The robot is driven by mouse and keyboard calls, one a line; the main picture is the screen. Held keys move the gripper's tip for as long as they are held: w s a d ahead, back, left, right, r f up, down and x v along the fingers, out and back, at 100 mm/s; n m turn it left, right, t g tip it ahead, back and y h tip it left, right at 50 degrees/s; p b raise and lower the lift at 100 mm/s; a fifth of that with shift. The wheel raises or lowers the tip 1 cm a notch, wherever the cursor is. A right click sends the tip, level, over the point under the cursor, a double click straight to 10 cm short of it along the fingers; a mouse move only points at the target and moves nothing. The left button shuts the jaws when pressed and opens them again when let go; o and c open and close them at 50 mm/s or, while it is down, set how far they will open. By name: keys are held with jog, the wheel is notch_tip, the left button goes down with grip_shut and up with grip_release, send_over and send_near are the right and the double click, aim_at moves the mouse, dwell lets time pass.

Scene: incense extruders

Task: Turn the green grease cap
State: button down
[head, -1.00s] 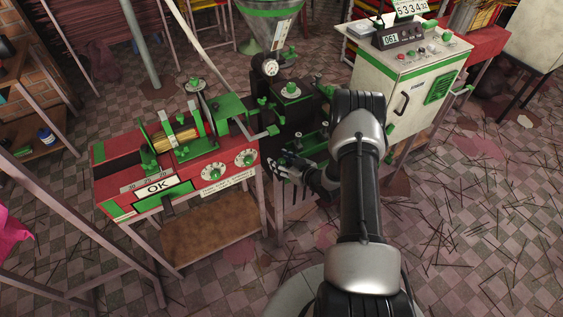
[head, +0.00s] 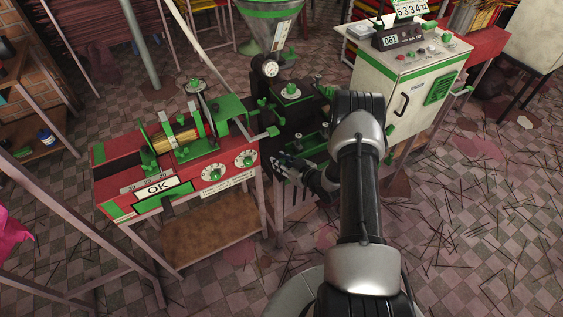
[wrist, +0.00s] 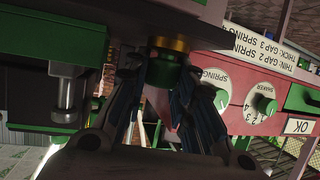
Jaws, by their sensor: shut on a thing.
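The green grease cap (wrist: 165,72) sits below a brass collar (wrist: 168,43) near the top middle of the wrist view. My gripper (wrist: 167,76) has one dark finger on each side of the cap and is shut on it. The fingers hide the cap's sides. In the head view my gripper (head: 283,164) is at the front of the dark extruder (head: 298,112), low and left of my arm. The cap itself cannot be made out there.
A red machine (head: 185,172) with dials and an OK sign stands left of my gripper. A green block with a bolt (wrist: 62,95) is close at left in the wrist view. A white control cabinet (head: 408,85) stands right of the extruder. Thin sticks litter the floor.

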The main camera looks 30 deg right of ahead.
jog(key=m+h, duration=0.1)
jog(key=h, duration=0.1)
jog(key=m+h, duration=0.1)
jog(key=m, duration=0.1)
jog(key=m+h, duration=0.1)
jog(key=h, duration=0.1)
jog(key=shift+a+m+h, duration=0.25)
jog(key=shift+m+h, duration=0.05)
jog(key=shift+m, duration=0.1)
jog(key=m+g+h+b, duration=0.1)
jog(key=m+h, duration=0.1)
jog(key=m+h+b, duration=0.1)
jog(key=m+h, duration=0.1)
jog(key=h, duration=0.1)
jog(key=shift+w+m+g, duration=0.1)
jog(key=shift+m+g, duration=0.2)
jog(key=shift+g, duration=0.1)
jog(key=m+g+h+b, duration=0.2)
jog(key=m+g+h, duration=0.2)
jog(key=m, duration=0.1)
jog(key=shift+d+g+b, duration=0.1)
jog(key=shift+g+b, duration=0.2)
jog(key=shift+d+m+g+h, duration=0.1)
jog(key=shift+m+g+h, duration=0.7)
jog(key=shift+m+g, duration=1.3)
jog(key=shift+r+g, duration=0.1)
jog(key=shift+g, duration=0.2)
jog(key=c, duration=1.3)
grip_release()
